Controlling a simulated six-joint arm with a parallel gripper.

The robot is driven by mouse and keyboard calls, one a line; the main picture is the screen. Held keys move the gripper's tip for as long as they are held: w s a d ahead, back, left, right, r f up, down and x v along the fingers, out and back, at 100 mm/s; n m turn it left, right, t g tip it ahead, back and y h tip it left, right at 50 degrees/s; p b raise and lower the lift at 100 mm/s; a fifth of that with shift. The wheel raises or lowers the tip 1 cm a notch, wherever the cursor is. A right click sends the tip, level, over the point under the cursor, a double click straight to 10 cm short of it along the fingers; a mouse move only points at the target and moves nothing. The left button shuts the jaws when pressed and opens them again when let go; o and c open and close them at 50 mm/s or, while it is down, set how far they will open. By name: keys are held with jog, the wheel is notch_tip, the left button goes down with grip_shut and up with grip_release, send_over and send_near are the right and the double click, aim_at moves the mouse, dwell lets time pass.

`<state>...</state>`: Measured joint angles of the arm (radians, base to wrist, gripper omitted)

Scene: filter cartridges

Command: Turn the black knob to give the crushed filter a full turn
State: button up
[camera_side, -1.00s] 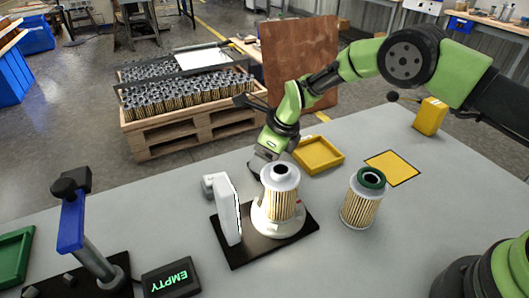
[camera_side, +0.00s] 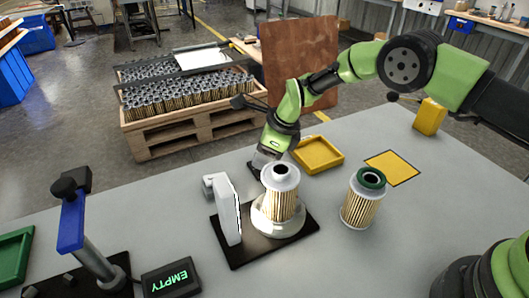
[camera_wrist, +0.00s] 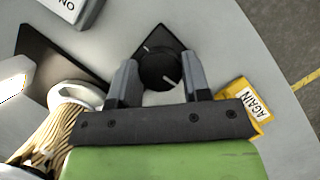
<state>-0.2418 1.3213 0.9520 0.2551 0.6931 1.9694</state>
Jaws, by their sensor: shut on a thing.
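The black knob (camera_wrist: 160,72) sits on a dark diamond-shaped base in the wrist view, with a pale mark on its top. My gripper (camera_wrist: 160,78) has one finger on each side of the knob and is shut on it. In the side view my gripper (camera_side: 264,163) is low behind the turntable and hides the knob. A pleated filter with a white cap (camera_side: 281,176) stands upright on the round pale turntable (camera_side: 278,229). Part of this filter (camera_wrist: 38,143) shows at the lower left of the wrist view. I see no clear dent on the side facing the side camera.
A white upright device (camera_side: 228,210) stands left of the turntable on the black plate (camera_side: 245,256). A green-ringed filter (camera_side: 362,205) stands to the right. A yellow tray (camera_side: 318,167) lies close behind my gripper. A display (camera_side: 171,279) reads EMPTY.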

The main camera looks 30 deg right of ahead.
jog(key=n+g, duration=0.1)
jog(key=n, duration=0.4)
jog(key=shift+g+y, duration=0.4)
jog(key=shift+n+g, duration=0.3)
jog(key=shift+n, duration=0.4)
jog(key=o, duration=0.9)
jog(key=shift+v, duration=4.95)
jog(key=shift+d, duration=0.1)
